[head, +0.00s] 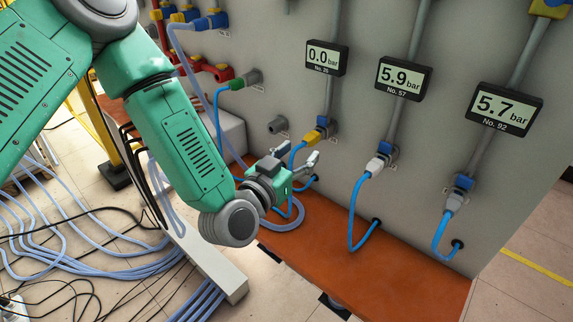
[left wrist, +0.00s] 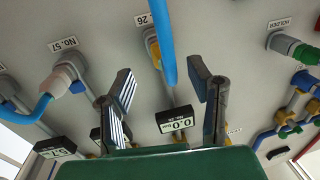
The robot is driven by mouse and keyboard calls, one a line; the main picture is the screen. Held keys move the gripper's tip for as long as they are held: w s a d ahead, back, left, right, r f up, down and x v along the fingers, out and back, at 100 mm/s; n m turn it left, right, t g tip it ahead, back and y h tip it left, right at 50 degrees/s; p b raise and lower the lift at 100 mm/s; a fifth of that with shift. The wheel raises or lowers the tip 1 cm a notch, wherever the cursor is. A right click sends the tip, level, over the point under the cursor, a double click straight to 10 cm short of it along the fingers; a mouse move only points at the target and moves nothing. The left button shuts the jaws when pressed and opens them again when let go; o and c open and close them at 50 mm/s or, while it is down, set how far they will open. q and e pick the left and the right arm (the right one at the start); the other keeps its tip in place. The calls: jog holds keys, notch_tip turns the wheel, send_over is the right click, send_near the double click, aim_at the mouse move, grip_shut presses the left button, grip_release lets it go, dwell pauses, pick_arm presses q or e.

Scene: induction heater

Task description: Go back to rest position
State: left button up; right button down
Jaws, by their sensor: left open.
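My left arm (head: 185,140) is green and comes in from the left in the head view. Its gripper (head: 297,155) is open and empty, close to the grey panel, beside the yellow connector (head: 313,135) below the 0.0 bar display (head: 326,57). In the left wrist view the two fingers of the gripper (left wrist: 160,72) are spread apart. A blue hose (left wrist: 167,50) from the yellow connector under the No. 26 label runs between them in the picture; whether it touches them is unclear. My right gripper is not in view.
The grey panel (head: 270,30) also carries the 5.9 bar display (head: 403,79) and the 5.7 bar display (head: 503,109), with blue hoses below. A green connector (head: 237,84) sits left in the holder. An orange ledge (head: 400,275) lies below. Hoses and cables cover the left floor.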

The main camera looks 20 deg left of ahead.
pick_arm(q)
jog(key=v, duration=0.5)
jog(key=s+f+g+b, duration=0.1)
jog(key=s+f+g, duration=0.35)
jog(key=f, duration=0.55)
jog(key=s+f+g+b, duration=0.1)
jog(key=s+f+g, duration=0.4)
jog(key=f, duration=0.5)
jog(key=s+a+f+n+g+y+b, duration=0.1)
jog(key=s+a+f+g+y, duration=0.1)
jog(key=s+a+f, duration=0.3)
jog(key=s+a+f+g+y+b, duration=0.1)
jog(key=s+a+f+g, duration=0.4)
jog(key=s, duration=0.8)
jog(key=shift+s+f+n+y, duration=0.25)
jog(key=shift+f+n+y, duration=0.15)
jog(key=shift+f, duration=0.4)
jog(key=shift+w+g, duration=0.15)
jog(key=shift+g, duration=0.1)
jog(key=shift+c, duration=0.6)
